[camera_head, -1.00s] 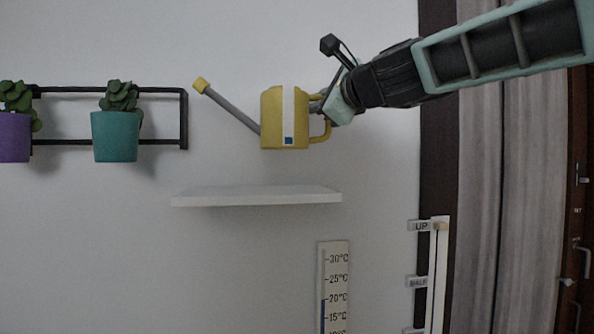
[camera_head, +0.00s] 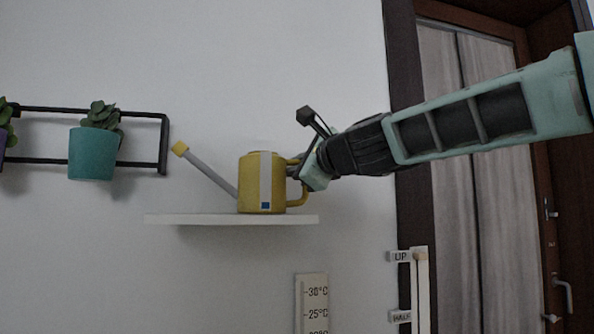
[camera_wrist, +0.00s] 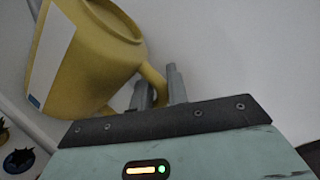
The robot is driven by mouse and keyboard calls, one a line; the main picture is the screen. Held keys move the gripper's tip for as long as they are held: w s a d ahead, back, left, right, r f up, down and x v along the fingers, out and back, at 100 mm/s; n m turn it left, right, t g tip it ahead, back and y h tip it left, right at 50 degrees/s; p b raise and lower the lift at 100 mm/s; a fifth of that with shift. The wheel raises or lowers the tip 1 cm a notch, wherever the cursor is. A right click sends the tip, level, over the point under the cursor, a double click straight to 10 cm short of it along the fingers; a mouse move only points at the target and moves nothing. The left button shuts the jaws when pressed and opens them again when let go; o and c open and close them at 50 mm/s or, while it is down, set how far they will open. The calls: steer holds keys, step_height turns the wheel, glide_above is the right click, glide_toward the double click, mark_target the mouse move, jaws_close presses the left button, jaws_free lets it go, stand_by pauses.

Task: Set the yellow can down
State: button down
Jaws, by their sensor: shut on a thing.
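The yellow can (camera_head: 250,183) is a watering can with a long grey spout, a yellow tip and a white stripe. It is upright at the white wall shelf (camera_head: 190,219), with its base level with the shelf top; it looks to be touching or nearly so. My gripper (camera_head: 300,172) reaches in from the right and is shut on the can's handle. In the wrist view the can (camera_wrist: 95,55) fills the upper left, and the fingers (camera_wrist: 160,92) close around its handle.
A teal pot with a plant (camera_head: 93,152) hangs on a black rack (camera_head: 163,145) to the left. A thermometer board (camera_head: 313,300) is below the shelf, and an UP/HALF slider (camera_head: 420,280) is to the right. The shelf's left part is free.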

steer(key=shift+f, duration=0.1)
steer(key=c, duration=1.4)
jaws_free()
steer(key=shift+o, duration=0.2)
steer(key=shift+r, duration=0.2)
steer(key=b+v, duration=0.4)
steer(key=v, duration=0.8)
steer(key=shift+b, duration=0.35)
steer(key=shift+f, duration=0.1)
